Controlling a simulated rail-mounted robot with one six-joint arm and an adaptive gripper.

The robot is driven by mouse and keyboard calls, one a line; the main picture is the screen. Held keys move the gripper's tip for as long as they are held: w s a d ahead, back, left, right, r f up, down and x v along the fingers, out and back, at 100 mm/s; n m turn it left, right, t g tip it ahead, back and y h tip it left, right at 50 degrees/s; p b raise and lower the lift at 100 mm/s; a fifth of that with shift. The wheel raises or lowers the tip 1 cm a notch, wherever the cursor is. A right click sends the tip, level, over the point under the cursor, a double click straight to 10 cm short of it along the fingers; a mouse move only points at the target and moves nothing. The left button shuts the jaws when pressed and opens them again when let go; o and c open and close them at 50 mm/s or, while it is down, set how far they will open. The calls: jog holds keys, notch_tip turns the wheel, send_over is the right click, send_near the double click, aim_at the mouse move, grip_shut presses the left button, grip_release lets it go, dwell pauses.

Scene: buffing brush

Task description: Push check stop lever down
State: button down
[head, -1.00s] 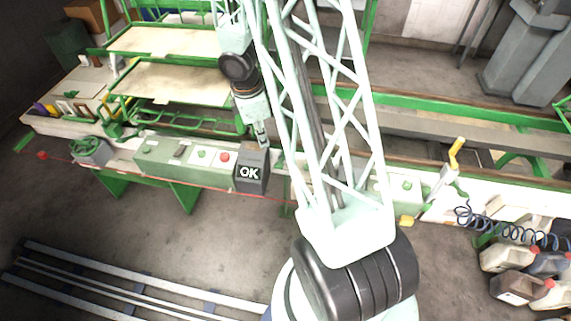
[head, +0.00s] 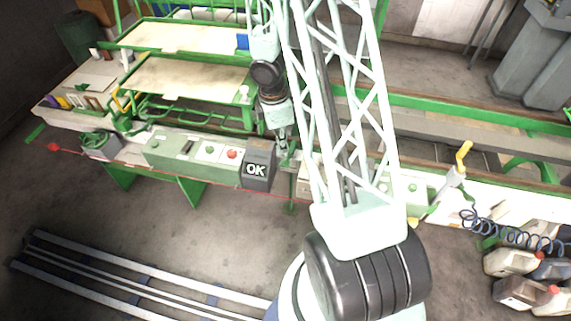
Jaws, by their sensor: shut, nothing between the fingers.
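My gripper (head: 284,146) is shut and empty. It points down just right of the top of a dark box marked OK (head: 257,168), close to the rail of the bench. I cannot tell whether it touches anything. I cannot pick out the check stop lever for certain; any lever by the OK box is hidden or too small to make out. A yellow-handled lever (head: 462,154) stands upright on the bench at the right, well apart from my gripper.
A pale green control panel (head: 170,155) with a red button (head: 232,154) lies left of the OK box. Shelves (head: 180,78) stand behind it. My lattice arm hides part of the bench. Canisters (head: 510,262) stand at the lower right; the front floor is partly clear.

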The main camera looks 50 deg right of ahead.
aim_at(284, 163)
jog(key=shift+f, duration=0.15)
jog(key=shift+s+d+f+b, duration=0.1)
jog(key=shift+d+f+b, duration=0.05)
jog(key=shift+f+b, duration=1.5)
jog(key=shift+s+d+f+b, duration=0.1)
jog(key=shift+d+f+b, duration=0.05)
jog(key=shift+f+b, duration=1.5)
jog(key=shift+f, duration=0.2)
notch_tip(284, 163, down, 3)
jog(key=b, duration=0.3)
jog(key=shift+f+b, duration=0.1)
jog(key=shift+b, duration=0.2)
jog(key=shift+r, duration=0.3)
jog(key=shift+w+a+r+p, duration=0.25)
jog(key=shift+w+a+p, duration=0.15)
jog(key=shift+a, duration=0.25)
jog(key=shift+w+a+r+p, duration=0.2)
jog(key=shift+w+a+p, duration=0.2)
jog(key=shift+a, duration=0.2)
jog(key=shift+r, duration=0.2)
